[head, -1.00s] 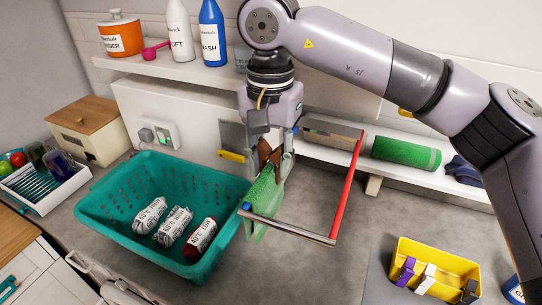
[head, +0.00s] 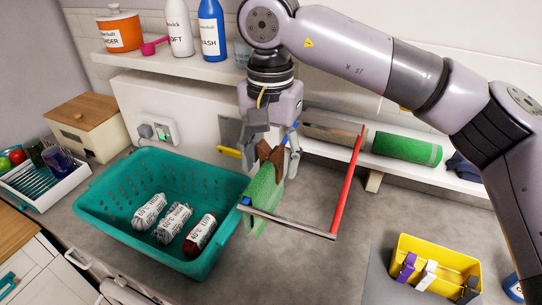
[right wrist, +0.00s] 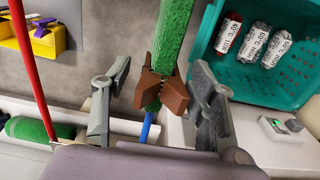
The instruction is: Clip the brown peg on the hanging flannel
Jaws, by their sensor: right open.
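The green flannel (head: 264,187) hangs over the blue-ended left rail of the drying frame (head: 349,180). The brown peg (head: 274,154) sits at the flannel's far end. In the right wrist view the peg (right wrist: 172,95) straddles the green flannel (right wrist: 174,30), one brown half on each side, with the blue rail (right wrist: 147,130) below it. My right gripper (head: 272,165) is open around the peg; in the right wrist view its fingers stand apart from the peg on both sides. My left gripper is not in view.
A teal basket (head: 105,215) with several labelled rolls stands left of the frame. A yellow box (head: 432,252) with pegs on its rim stands at the front right. A rolled green cloth (head: 405,148) lies on the low shelf behind. Bottles stand on the upper shelf.

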